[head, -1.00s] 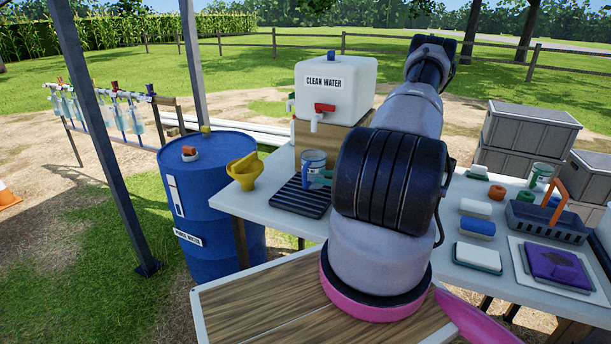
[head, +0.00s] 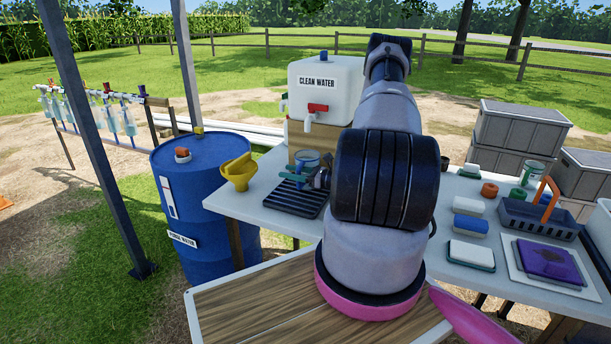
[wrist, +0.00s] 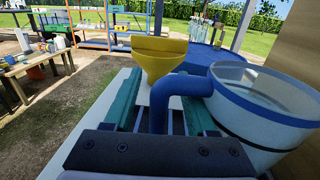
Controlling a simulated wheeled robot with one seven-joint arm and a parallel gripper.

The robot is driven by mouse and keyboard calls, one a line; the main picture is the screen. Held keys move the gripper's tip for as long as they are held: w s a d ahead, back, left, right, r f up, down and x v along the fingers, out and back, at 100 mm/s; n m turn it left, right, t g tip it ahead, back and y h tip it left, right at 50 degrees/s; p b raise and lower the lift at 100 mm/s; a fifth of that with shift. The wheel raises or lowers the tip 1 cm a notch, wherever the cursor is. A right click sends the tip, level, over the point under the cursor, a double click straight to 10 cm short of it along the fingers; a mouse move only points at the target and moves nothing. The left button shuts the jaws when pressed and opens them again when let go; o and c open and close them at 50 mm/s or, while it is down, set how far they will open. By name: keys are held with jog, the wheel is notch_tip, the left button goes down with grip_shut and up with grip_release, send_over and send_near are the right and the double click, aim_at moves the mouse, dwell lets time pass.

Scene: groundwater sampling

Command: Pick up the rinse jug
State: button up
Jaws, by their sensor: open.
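The rinse jug (head: 307,158), white with a blue band and a blue handle, stands under the tap at the back of the black drip tray (head: 291,200). In the wrist view the jug (wrist: 262,105) is at the right, with its handle (wrist: 178,88) curving out toward the middle. My gripper (wrist: 160,108) is open, with one teal finger on each side of the handle. Whether either finger touches it I cannot tell. In the head view my gripper (head: 300,179) is in front of the jug and hides its lower part.
A clean water tank (head: 326,88) with a red-handled tap stands behind the jug. A yellow funnel (head: 238,172) sits at the left, by the blue barrel (head: 200,205). Sponges, a basket (head: 540,219) and a purple cloth (head: 548,262) lie at the right.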

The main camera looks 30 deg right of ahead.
grip_shut()
dwell(1.4)
